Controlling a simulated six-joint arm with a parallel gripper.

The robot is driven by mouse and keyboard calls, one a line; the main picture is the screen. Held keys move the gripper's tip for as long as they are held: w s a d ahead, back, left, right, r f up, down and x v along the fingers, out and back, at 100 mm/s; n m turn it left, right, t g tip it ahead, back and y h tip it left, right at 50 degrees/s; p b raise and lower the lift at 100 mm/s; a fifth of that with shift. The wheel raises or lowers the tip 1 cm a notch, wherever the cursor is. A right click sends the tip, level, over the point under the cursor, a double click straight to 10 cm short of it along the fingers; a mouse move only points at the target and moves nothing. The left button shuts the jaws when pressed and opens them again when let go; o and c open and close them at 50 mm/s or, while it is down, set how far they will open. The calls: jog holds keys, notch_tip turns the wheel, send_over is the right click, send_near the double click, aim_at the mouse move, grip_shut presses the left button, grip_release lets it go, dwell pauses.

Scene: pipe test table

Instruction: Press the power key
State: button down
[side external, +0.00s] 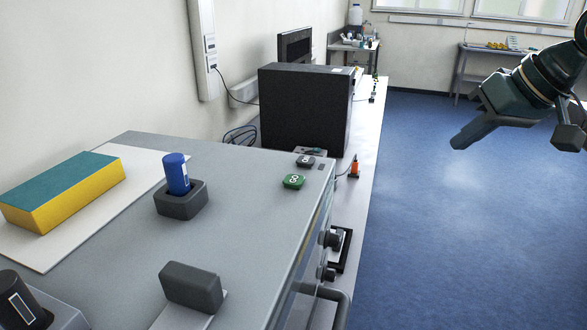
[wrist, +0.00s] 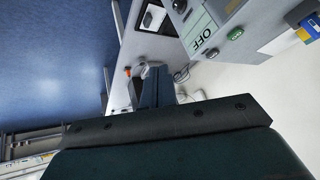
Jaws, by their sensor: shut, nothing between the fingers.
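A small dark key (side external: 305,161) with a pale mark sits near the far right corner of the grey bench top; its mark is too small to read. A green key (side external: 293,181) with white lettering, which looks like "GO", sits just in front of it. My gripper (side external: 465,138) is up at the right, over the blue floor, well apart from both keys. Its fingers are shut and empty. In the wrist view my gripper (wrist: 157,88) points past the bench edge, and a plate marked "OFF" (wrist: 205,36) shows at the upper right.
A blue cylinder stands in a dark holder (side external: 180,205) on the bench top (side external: 235,210). A yellow and teal block (side external: 62,192) lies on a white sheet at left. A dark grey block (side external: 191,287) is in front. A large black box (side external: 303,108) stands behind the keys.

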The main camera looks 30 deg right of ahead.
jog(key=w+a+r+m+y, duration=0.15)
jog(key=w+a, duration=0.45)
jog(key=w, duration=0.6)
jog(key=m+t, duration=0.1)
jog(key=t, duration=0.1)
send_over(310, 162)
jog(key=shift+w+f+y, duration=0.1)
jog(key=shift+y, duration=0.25)
jog(key=shift+d+f, duration=0.1)
jog(key=shift+f, duration=4.35)
jog(key=shift+f, duration=0.9)
jog(key=shift+r, duration=0.9)
